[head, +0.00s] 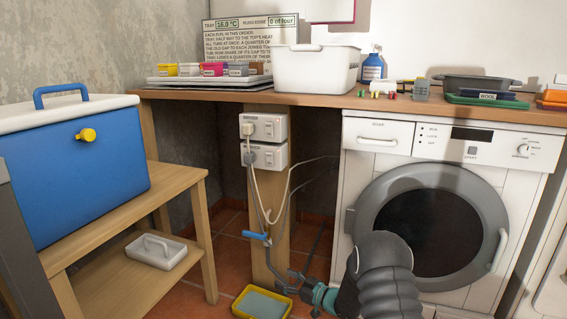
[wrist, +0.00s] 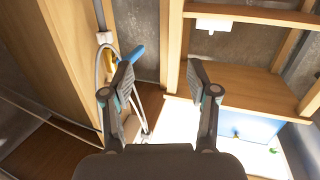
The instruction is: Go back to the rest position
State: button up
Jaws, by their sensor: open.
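My gripper (head: 290,283) is low in front of the wooden post, left of the washing machine, at the end of my arm. In the wrist view my gripper (wrist: 160,72) has its two fingers spread wide, with nothing between them. A blue lever (head: 256,236) on the pipe by the post is close to the gripper. The lever also shows in the wrist view (wrist: 137,54), beyond the left fingertip; I cannot tell whether they touch. No marker for the rest position shows.
The washing machine (head: 385,201) stands right of the post (head: 271,205), under a worktop (head: 330,100). Cables hang from two sockets (head: 263,140). A yellow tray (head: 262,303) lies on the floor below. A blue cooler (head: 75,165) stands on a wooden bench (head: 180,182) at left.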

jog(key=d+f+m+g+h, duration=0.1)
jog(key=d+f+m+h, duration=0.3)
jog(key=d+f+h, duration=0.5)
jog(key=s+d+r+m+g+h+p, duration=0.2)
jog(key=s+d+r+g+h, duration=0.15)
jog(key=s+d+r, duration=0.4)
jog(key=s+a+r+m+h+p, duration=0.1)
jog(key=s+r+m+p, duration=0.4)
jog(key=s+r, duration=3.3)
jog(key=r+p, duration=0.1)
jog(key=p, duration=0.2)
jog(key=shift+s+a+r+p, duration=0.2)
jog(key=shift+a+p, duration=0.15)
